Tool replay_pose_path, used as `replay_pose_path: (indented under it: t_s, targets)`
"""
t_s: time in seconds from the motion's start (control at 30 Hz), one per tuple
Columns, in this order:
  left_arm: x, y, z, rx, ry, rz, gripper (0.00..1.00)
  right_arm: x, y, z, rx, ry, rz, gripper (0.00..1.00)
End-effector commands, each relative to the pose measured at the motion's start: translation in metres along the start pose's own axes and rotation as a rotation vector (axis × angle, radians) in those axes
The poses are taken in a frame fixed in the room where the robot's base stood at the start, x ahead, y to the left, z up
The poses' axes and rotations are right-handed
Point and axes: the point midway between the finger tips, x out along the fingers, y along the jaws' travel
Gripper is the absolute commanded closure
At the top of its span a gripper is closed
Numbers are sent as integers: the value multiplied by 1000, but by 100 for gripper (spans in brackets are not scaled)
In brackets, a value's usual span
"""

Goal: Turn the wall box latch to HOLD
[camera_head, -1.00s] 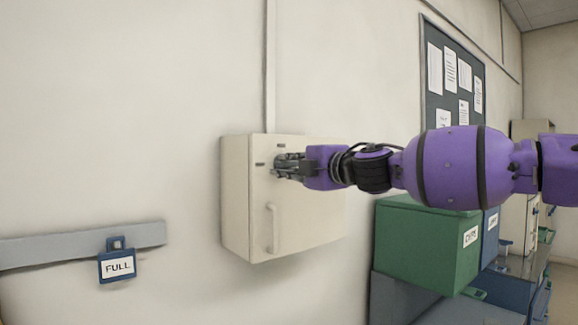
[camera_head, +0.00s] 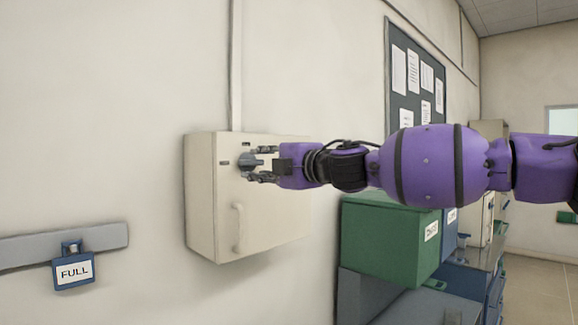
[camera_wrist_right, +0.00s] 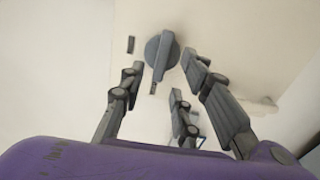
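The wall box (camera_head: 270,215) is a cream cabinet on the wall. Its latch (camera_head: 249,161) is a grey round knob with a bar, high on the front; it also shows in the right wrist view (camera_wrist_right: 162,57). Small dark marks sit left of and above the knob, too small to read. In the head view the bar lies roughly level, its end toward the left mark. My right gripper (camera_head: 262,164) is open in front of the latch. Its fingers (camera_wrist_right: 168,82) are spread around the knob's outline without visible contact. My left gripper is out of view.
A vertical pull handle (camera_head: 239,228) stands on the box front below the latch. A blue FULL tag (camera_head: 73,271) hangs from a grey wall rail (camera_head: 30,248) at left. A green box (camera_head: 385,240) and a noticeboard (camera_head: 415,80) are to the right.

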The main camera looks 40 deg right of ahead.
Motion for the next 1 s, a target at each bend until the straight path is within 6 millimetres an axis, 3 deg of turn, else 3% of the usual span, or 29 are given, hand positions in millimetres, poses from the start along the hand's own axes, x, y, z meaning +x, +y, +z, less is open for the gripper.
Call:
replay_pose_path:
  t_s: [1.0]
  targets:
    - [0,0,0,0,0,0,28,-91,0,0,1,-1,0,70]
